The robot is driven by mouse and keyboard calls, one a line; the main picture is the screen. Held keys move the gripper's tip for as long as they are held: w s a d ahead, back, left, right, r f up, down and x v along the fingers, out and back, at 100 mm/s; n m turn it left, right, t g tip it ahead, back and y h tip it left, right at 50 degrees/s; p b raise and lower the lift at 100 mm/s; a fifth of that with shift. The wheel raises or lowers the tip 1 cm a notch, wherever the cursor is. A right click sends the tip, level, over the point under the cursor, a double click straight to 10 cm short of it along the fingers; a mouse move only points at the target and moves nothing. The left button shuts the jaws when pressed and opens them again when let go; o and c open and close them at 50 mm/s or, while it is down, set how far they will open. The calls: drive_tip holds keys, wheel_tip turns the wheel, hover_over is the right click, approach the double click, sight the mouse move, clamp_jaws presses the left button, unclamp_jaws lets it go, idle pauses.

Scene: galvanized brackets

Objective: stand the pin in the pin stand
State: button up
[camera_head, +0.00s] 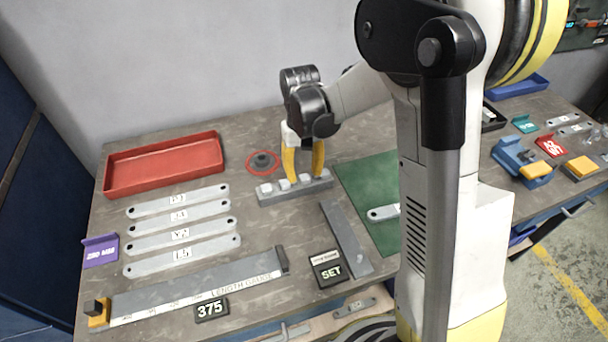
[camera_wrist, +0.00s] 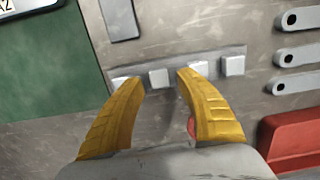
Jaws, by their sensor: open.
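A long grey rack (camera_head: 314,189) with several white blocks along its top lies on the workbench; the blocks may be pin heads, but I cannot tell which is the task's pin. The rack also shows in the wrist view (camera_wrist: 212,57). My gripper (camera_head: 304,178) is open, pointing down over the rack. In the wrist view its yellow fingers (camera_wrist: 158,82) are spread either side of one white block (camera_wrist: 160,78); contact cannot be told. A dark round boss (camera_head: 262,160) inside a red ring, likely the pin stand, stands behind and left of the rack. In the wrist view a finger mostly hides the ring.
A red tray (camera_head: 163,187) lies at the back left, with several flat galvanized bars (camera_head: 180,243) in front of it. A length gauge (camera_head: 200,283), a SET block (camera_head: 329,272) and a grey bar (camera_head: 346,238) lie nearer. A green mat (camera_head: 368,188) is to the right.

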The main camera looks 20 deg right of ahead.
wheel_tip(320, 180, up, 11)
drive_tip(key=shift+w, duration=0.45)
